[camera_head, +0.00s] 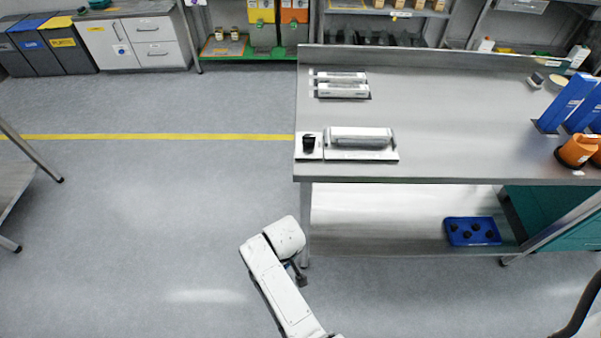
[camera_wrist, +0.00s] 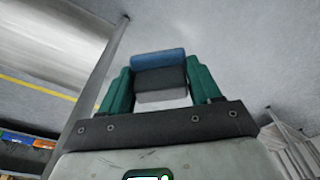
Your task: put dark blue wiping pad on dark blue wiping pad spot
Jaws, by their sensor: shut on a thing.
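In the wrist view my gripper (camera_wrist: 160,82) is shut on a block-shaped wiping pad (camera_wrist: 158,59), which has a blue layer on top and dark grey below. The pad sits between the two green fingers, off any surface, with the floor behind it. In the head view my white arm is in front of the bench, left of its near left leg; the gripper is mostly hidden behind the arm. I cannot make out a dark blue pad spot in either view.
The steel bench (camera_head: 440,110) carries a white cylinder on a plate (camera_head: 360,140), a black-knobbed part (camera_head: 309,143), two smaller white units (camera_head: 342,84), blue upright holders (camera_head: 566,102) and orange cups (camera_head: 576,150). A blue tray (camera_head: 472,231) sits on its lower shelf.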

